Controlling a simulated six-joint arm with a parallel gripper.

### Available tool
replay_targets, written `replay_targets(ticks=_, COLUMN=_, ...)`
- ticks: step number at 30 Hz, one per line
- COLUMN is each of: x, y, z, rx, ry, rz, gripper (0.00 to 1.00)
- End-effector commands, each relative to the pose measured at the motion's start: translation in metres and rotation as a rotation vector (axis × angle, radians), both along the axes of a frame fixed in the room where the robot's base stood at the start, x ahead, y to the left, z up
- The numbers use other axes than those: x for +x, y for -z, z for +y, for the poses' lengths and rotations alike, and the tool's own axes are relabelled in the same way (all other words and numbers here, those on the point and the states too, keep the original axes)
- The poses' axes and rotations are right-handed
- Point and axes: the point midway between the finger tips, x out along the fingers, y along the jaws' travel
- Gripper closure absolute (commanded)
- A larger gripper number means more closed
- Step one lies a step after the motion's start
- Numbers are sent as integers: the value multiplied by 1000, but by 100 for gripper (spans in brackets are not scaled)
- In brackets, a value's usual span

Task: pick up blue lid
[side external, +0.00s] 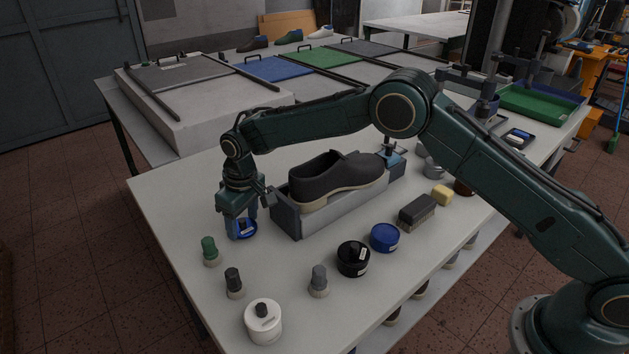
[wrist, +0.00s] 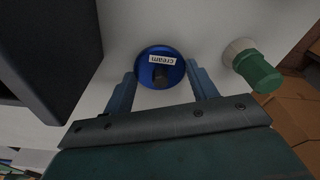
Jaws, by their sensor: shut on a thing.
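The blue lid (side external: 245,229) is round, with a white label reading "cream" and a dark knob. It also shows in the wrist view (wrist: 174,73). My gripper (side external: 243,224) points down at the left of the table, and its two blue fingers are shut on the lid from either side. In the wrist view, the lid lies between the fingertips of my gripper (wrist: 162,70). I cannot tell whether the lid touches the table. A blue tin (side external: 384,238) stands farther right.
A dark shoe (side external: 338,177) sits in a grey holder (side external: 345,207) right of my gripper. A green-topped brush (side external: 210,250) stands close in front, also in the wrist view (wrist: 255,66). A black tin (side external: 353,260), white jar (side external: 263,322) and brush (side external: 417,213) stand nearby.

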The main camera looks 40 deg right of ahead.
Motion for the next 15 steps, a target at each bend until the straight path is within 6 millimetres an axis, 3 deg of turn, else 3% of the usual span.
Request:
replay_targets(ticks=8, x=1, y=-32, z=0, rx=2, ry=0, rz=-6, gripper=64)
replay_targets(ticks=15, x=1, y=-79, z=0, rx=2, ry=0, rz=-6, gripper=64)
